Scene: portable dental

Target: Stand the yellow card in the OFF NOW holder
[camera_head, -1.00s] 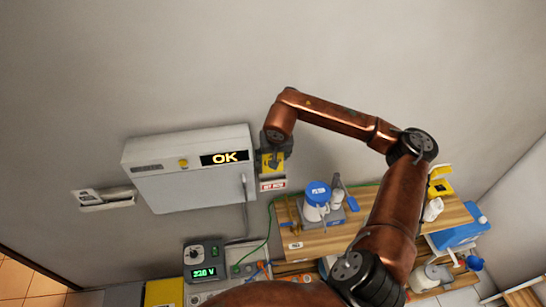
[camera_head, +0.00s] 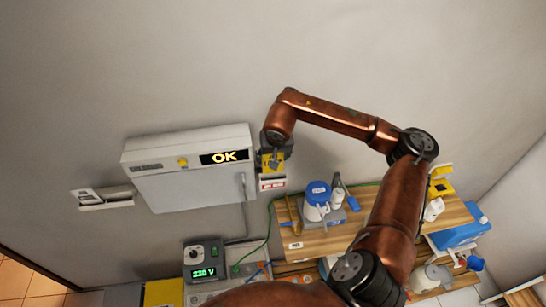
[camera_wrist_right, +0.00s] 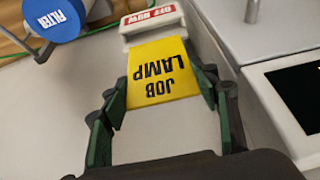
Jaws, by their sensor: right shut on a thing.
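The yellow card (camera_wrist_right: 160,72), marked JOB LAMP, is between the fingers of my right gripper (camera_wrist_right: 163,92), which is shut on its sides. In the wrist view the lettering appears upside down. The white OFF NOW holder (camera_wrist_right: 150,31), with a red label, is directly beyond the card's far edge. I cannot tell whether that edge is inside the holder or only against it. In the head view the right gripper (camera_head: 274,158) is over the card, just above the holder (camera_head: 271,184) on the wall, and partly hides the card. My left gripper is not in view.
A grey wall cabinet (camera_head: 190,185) with an OK display is close left of the right gripper. Another white wall holder (camera_head: 104,199) is farther left. Below are a wooden bench (camera_head: 330,236) and a blue-lidded FILTER jar (camera_head: 317,203). The wall above is clear.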

